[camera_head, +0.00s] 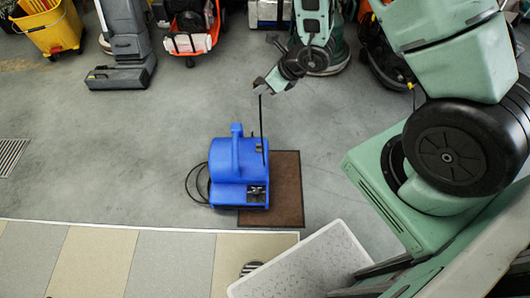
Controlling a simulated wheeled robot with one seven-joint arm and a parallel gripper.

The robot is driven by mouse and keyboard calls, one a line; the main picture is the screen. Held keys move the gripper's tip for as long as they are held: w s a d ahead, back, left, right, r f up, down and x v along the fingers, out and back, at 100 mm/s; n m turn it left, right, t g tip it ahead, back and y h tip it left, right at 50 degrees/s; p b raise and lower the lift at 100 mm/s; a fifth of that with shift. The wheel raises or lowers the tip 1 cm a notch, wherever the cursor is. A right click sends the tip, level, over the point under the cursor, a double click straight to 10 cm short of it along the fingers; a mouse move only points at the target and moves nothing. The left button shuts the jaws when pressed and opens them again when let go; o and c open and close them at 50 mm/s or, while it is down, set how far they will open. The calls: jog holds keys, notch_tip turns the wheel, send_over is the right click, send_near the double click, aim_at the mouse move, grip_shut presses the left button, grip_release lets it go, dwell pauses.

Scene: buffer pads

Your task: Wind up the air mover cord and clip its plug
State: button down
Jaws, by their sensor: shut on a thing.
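The blue air mover (225,176) stands upright on the floor, partly on a brown mat (289,188). A loop of its black cord (192,182) lies on the floor at its left side. My gripper (260,87) is above and behind the air mover, shut on the black cord (262,125). The cord runs taut and nearly straight from my gripper down to the right side of the air mover. The plug is too small to make out, and I cannot tell whether it is in my gripper. The clip cannot be made out either.
A yellow mop bucket (50,30), a grey floor machine (125,50) and an orange machine (193,38) stand along the back. A white textured panel (310,268) is at the front right. A floor drain (11,155) is at the left. The grey floor left of the air mover is clear.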

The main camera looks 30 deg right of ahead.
jog(key=w+d+f+n+g+y+b, duration=0.1)
jog(key=w+f+n+b, duration=0.1)
jog(key=f+b, duration=1.5)
jog(key=w+d+f+n+g+y+b, duration=0.1)
jog(key=f+n+g+b, duration=0.1)
jog(key=f+b, duration=1.5)
jog(key=shift+w+d+f+n+y+b, duration=0.35)
jog(key=shift+d+n+y+b, duration=0.05)
jog(key=shift+n+b, duration=0.5)
